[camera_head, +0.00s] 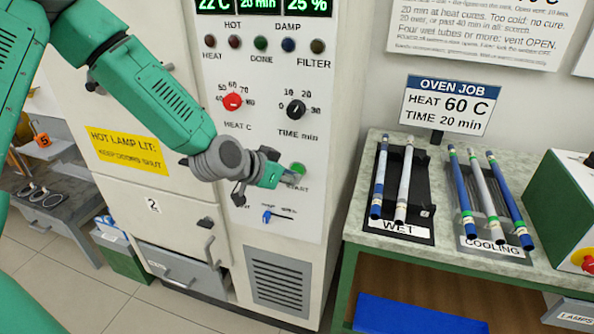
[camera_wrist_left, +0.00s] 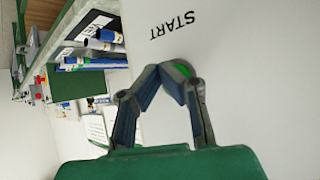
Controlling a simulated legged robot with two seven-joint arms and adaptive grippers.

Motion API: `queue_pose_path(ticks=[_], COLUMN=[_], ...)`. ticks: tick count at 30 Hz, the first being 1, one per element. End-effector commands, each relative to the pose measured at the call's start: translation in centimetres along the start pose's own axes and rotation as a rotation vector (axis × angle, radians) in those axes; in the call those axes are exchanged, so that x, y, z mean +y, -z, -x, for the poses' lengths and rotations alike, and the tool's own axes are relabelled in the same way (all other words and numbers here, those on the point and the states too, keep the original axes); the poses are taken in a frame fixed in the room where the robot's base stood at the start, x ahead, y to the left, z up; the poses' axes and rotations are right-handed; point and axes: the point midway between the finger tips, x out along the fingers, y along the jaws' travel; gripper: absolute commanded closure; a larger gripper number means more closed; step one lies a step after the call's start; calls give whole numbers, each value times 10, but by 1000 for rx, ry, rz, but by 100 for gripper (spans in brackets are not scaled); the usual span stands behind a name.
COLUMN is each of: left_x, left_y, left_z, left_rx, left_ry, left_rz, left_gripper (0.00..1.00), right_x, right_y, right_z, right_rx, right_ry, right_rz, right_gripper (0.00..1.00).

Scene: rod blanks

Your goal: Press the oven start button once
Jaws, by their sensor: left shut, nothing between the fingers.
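The green start button (camera_head: 299,168) is on the oven's white control panel (camera_head: 305,215), below the time knob. My left gripper (camera_head: 282,177) is shut and empty, its fingertips at the button and partly covering it and its label. In the left wrist view the closed fingertips (camera_wrist_left: 174,76) lie over the green button (camera_wrist_left: 201,90), just below the word START. I cannot tell whether the tips touch or press it. The oven display (camera_head: 255,8) shows 22 C, 20 min and 25 %. My right gripper is not in view.
A red heat knob (camera_head: 232,102) and black time knob (camera_head: 296,109) sit above the button. A blue damper slider (camera_head: 267,215) is just below. The bench (camera_head: 375,262) at right holds wet and cooling racks with rods. An oven job sign (camera_head: 449,105) reads 60 C, 20 min.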

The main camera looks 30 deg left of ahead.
Motion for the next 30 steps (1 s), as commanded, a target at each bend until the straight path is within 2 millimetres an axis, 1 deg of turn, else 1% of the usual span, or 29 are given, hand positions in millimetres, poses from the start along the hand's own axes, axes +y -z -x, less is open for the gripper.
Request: queue_pose_path(ticks=[30], left_x=[-4], left_y=[4], left_z=[-6], left_rx=[0], left_ry=[0], left_rz=[-2], left_gripper=[100], right_x=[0], right_y=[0], right_z=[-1], right_rx=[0], right_ry=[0], right_rz=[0], right_gripper=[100])
